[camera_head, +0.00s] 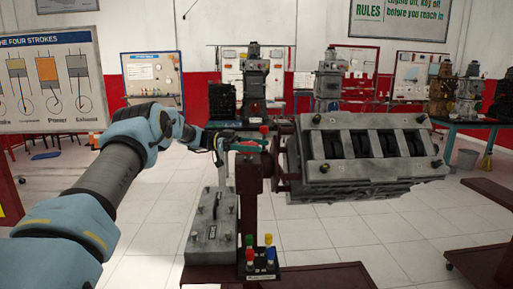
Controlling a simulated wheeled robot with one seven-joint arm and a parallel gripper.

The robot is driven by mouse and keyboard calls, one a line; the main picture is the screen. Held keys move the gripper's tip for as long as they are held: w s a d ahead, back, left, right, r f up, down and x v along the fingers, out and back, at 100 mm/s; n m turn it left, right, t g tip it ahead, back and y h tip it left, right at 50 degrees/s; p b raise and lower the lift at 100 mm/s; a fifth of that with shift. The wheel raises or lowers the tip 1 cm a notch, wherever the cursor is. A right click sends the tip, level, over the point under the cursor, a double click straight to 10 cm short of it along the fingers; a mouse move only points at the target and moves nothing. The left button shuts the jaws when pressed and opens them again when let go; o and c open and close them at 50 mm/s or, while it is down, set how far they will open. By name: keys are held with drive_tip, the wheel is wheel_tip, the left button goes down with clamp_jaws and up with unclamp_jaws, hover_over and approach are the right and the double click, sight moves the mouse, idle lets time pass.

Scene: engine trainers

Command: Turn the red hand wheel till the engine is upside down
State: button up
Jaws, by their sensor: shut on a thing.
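The grey engine block (365,170) hangs on the right side of a dark red stand (249,205). Its face with several dark bays between crossbars points up and toward me. My blue and grey arm reaches in from the left. My gripper (226,145) is at the left of the stand's head, shut on what appears to be the red hand wheel (246,148). The wheel is small here, seen nearly edge-on and partly hidden by the gripper, so the exact grip point cannot be told.
Several coloured knobs (261,252) stand in front of the post. A dark red frame (485,230) is at the right. Pale floor tiles lie open beneath the engine.

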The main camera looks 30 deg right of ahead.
drive_tip(key=shift+s+a+r+m+g+y, duration=0.1)
drive_tip(key=shift+m+g+y, duration=0.5)
drive_tip(key=shift+y, duration=0.15)
drive_tip(key=shift+s+a+m+g+y, duration=0.1)
drive_tip(key=shift+m+g+y, duration=0.45)
drive_tip(key=shift+y, duration=0.2)
drive_tip(key=o, duration=1.2)
